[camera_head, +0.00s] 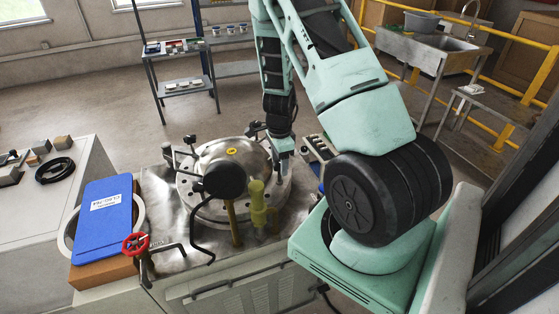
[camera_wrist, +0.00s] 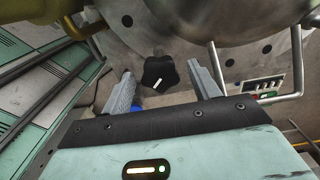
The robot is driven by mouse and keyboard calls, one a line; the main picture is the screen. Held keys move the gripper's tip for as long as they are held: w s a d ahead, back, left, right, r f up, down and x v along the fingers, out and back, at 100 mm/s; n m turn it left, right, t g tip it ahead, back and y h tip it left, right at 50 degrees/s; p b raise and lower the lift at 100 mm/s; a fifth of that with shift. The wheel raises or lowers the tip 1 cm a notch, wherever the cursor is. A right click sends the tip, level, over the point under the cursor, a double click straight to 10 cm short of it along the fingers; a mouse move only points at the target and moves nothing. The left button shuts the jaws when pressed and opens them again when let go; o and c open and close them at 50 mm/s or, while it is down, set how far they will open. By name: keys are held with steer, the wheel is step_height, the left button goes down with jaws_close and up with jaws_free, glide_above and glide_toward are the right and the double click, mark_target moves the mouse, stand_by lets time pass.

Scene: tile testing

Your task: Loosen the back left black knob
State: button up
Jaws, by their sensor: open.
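In the wrist view, a black lobed knob (camera_wrist: 160,73) with a white mark sits between the two fingertips of my gripper (camera_wrist: 158,80). The fingers are apart, with a visible gap on each side of the knob. In the head view, my gripper (camera_head: 283,156) points down at the right side of the round metal vessel (camera_head: 186,186). Other black knobs show around the vessel, one at its back left (camera_head: 190,139) and one at its back (camera_head: 252,128). The knob between my fingers is hidden or too small to make out in the head view.
A yellow-green valve fitting (camera_head: 258,205) and a dark round part (camera_head: 225,180) stand at the vessel's front. A red handwheel (camera_head: 135,244) and a blue board (camera_head: 103,219) are at left.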

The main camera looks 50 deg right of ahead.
steer(key=c, duration=1)
steer(key=shift+n, duration=0.4)
steer(key=n+b, duration=0.2)
steer(key=n, duration=0.1)
steer(key=shift+f+n, duration=0.1)
steer(key=shift+n, duration=0.2)
steer(key=n+b, duration=0.1)
steer(key=n, duration=0.3)
steer(key=shift+n+b, duration=0.3)
steer(key=n+b, duration=0.1)
steer(key=n, duration=0.3)
steer(key=shift+n, duration=0.3)
steer(key=shift+n+b, duration=0.4)
steer(key=shift+n, duration=1.8)
